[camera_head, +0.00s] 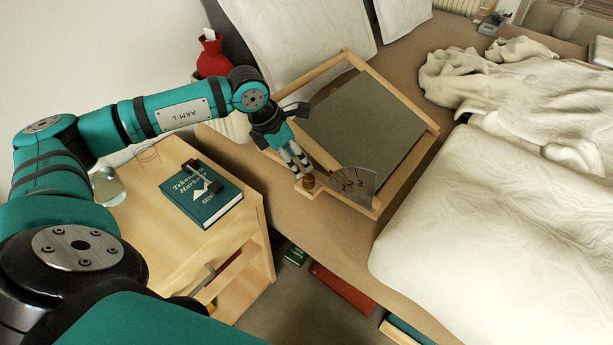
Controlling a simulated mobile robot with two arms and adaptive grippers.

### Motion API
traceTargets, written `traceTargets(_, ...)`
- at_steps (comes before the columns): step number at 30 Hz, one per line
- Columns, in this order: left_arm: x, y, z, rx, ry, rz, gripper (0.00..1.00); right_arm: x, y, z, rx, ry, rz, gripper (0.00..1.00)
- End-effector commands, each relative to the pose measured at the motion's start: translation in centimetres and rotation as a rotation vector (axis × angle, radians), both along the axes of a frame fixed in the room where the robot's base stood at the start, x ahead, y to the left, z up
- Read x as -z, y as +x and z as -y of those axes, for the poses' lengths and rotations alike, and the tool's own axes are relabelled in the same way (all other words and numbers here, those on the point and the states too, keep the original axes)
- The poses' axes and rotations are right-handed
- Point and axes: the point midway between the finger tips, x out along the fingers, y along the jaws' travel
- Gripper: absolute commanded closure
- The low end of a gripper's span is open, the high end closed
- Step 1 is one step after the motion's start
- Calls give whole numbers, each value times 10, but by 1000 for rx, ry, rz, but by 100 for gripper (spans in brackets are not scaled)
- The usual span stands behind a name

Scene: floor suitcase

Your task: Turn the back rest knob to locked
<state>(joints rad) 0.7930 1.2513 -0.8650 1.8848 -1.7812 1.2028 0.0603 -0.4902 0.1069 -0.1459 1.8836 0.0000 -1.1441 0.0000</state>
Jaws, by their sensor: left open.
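The back rest (355,118) is a wooden frame with a grey panel, lying tilted on the bed. A small brown knob (309,182) sits at its near lower corner, beside a grey fan-shaped plate (352,184) with number marks. My left gripper (301,170) comes down from above with its fingers open, right at the knob. I cannot tell whether the fingers touch it. The fingers hide part of the knob's upper side. My right gripper is not in view.
A red vase (212,55) stands behind my left arm. Pillows (285,35) and a white duvet (500,230) cover the bed around the frame.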

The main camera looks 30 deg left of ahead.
Motion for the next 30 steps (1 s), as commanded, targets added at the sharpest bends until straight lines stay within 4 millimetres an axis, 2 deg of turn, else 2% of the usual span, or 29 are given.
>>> traceTargets(1,13,4,4,1,-2,-1,48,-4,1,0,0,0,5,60)
traceTargets(3,27,8,7,1,-2,-2,48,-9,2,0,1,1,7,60)
traceTargets(9,58,20,14,0,-3,-1,48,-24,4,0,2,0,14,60)
traceTargets(15,72,25,17,0,-1,0,48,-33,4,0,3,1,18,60)
traceTargets(24,74,26,17,0,-1,0,48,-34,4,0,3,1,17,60)
traceTargets(30,73,25,17,0,0,1,73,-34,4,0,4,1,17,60)
